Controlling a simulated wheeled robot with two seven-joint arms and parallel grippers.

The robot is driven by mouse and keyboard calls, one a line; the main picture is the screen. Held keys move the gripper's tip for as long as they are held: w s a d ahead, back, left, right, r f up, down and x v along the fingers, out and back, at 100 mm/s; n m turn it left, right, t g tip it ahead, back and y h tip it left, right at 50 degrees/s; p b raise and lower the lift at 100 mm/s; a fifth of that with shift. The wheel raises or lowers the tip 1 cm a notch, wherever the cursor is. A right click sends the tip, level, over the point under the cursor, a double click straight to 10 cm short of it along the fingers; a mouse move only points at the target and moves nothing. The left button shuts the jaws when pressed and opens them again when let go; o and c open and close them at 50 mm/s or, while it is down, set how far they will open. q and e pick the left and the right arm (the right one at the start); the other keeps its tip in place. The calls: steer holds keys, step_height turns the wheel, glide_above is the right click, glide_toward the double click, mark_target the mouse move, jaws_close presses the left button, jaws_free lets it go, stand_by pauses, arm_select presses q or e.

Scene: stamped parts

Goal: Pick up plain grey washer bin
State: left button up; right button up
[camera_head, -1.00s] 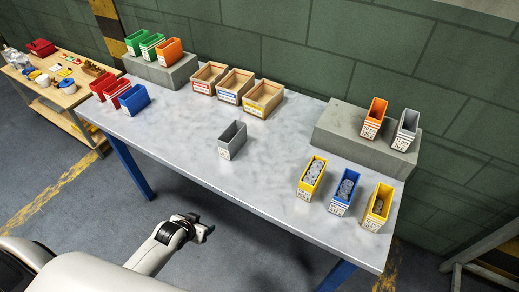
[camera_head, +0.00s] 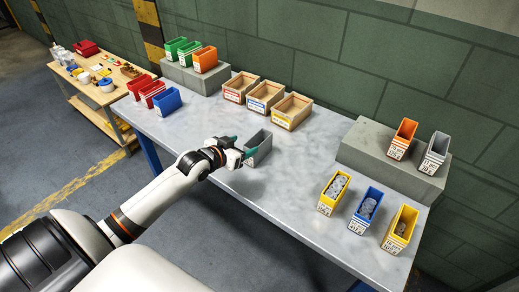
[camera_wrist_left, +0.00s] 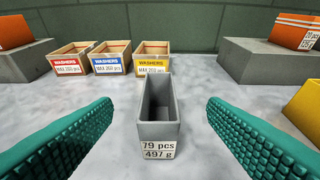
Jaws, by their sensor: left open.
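The plain grey bin (camera_head: 259,146) stands upright on the middle of the grey table, partly hidden by my left gripper in the head view. In the left wrist view the grey bin (camera_wrist_left: 158,112) looks empty, with a label reading 79 pcs, 497 g on its near end. My left gripper (camera_head: 238,153) is open at the bin's near side. In the left wrist view its two green ribbed fingers (camera_wrist_left: 158,140) lie left and right of the bin, with a gap on both sides. My right gripper is out of view. A second grey bin (camera_head: 436,150) stands on the right grey block.
Three wooden washer boxes (camera_head: 264,97) stand behind the bin. Red and blue bins (camera_head: 166,101) are to the left. Yellow and blue bins with discs (camera_head: 366,211) are at the right. An orange bin (camera_head: 402,139) stands on the right block (camera_head: 370,150). The table around the bin is clear.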

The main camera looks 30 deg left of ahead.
arm_select(q)
glide_toward(267, 135)
steer(key=x, duration=0.4)
steer(key=shift+w+f+p, duration=0.2)
steer(key=shift+w+p, duration=0.15)
steer(key=shift+s, duration=0.1)
steer(key=c, duration=1.1)
